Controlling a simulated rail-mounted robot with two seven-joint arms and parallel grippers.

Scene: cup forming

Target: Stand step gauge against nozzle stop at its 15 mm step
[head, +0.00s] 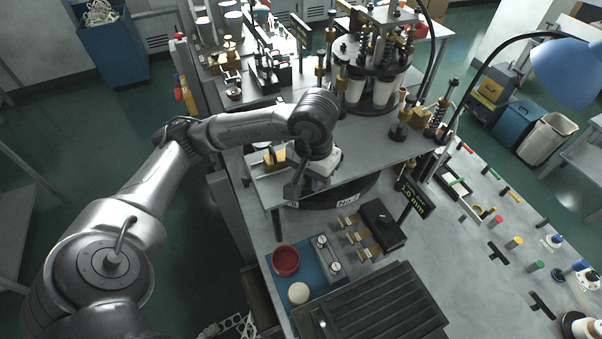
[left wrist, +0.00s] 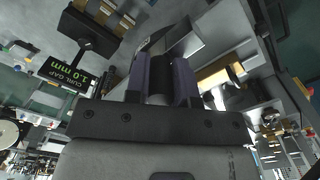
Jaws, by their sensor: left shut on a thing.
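My left gripper (head: 300,190) reaches down over the near edge of the machine table. In the left wrist view its two purple-grey fingers (left wrist: 161,80) are shut on a dark piece (left wrist: 160,88), which I take to be the step gauge. A grey metal part (left wrist: 166,42) shows just beyond the fingertips; I cannot tell whether it belongs to the held piece. I cannot identify the nozzle stop for certain, and the arm hides much of that spot in the head view. My right gripper does not show.
A sign (head: 413,197) reading 1.0 mm stands to the right. A black block (head: 384,224) with several brass pieces lies in front of it. A blue mat (head: 283,270) holds a red bowl (head: 285,261) and a pale disc (head: 298,293). A ribbed dark tray (head: 375,310) is nearest.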

